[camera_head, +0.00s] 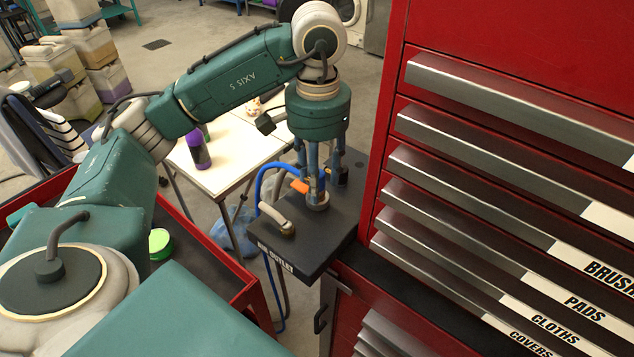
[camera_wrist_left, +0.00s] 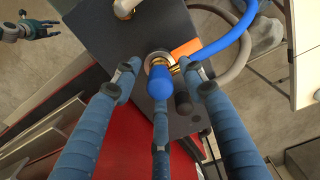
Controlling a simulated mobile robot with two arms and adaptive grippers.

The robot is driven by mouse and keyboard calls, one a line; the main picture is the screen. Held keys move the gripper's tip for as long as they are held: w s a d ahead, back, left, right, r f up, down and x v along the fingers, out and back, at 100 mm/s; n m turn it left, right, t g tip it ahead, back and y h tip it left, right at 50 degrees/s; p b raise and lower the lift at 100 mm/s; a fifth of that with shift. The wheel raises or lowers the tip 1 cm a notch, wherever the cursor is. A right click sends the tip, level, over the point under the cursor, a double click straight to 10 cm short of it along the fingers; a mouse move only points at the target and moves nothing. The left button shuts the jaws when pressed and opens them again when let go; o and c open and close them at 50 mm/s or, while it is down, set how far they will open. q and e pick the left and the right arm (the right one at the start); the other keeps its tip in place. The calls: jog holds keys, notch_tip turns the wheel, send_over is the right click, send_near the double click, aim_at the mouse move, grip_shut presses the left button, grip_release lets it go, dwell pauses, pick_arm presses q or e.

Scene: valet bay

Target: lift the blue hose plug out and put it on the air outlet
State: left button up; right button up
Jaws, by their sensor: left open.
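The blue hose plug (camera_wrist_left: 158,85) stands in a brass and silver fitting on a dark plate (camera_wrist_left: 90,52), lettered as an outlet in the head view (camera_head: 300,252). The blue hose (camera_wrist_left: 222,43) curves away from the fitting beside an orange tag (camera_wrist_left: 186,48); the hose also shows in the head view (camera_head: 262,180). My left gripper (camera_head: 319,184) is open above the plate, its three fingers spread around the plug in the wrist view (camera_wrist_left: 160,102). Contact is not clear. Fingers partly hide the plug in the head view. My right gripper (camera_wrist_left: 12,32) appears small at the wrist view's upper left.
A beige hose end (camera_head: 277,215) sits on the plate's near left. A short black cylinder (camera_wrist_left: 182,103) stands near the plug. The red drawer cabinet (camera_head: 392,150) rises close on the right. A white table (camera_head: 225,160) with a purple-and-black bottle (camera_head: 198,148) stands behind.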

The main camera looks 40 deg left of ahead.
dwell(0.7)
pick_arm(q)
grip_shut()
jog(key=shift+r, duration=0.15)
jog(key=shift+r+p, duration=2.35)
jog(key=shift+r, duration=0.55)
jog(key=shift+w, duration=0.1)
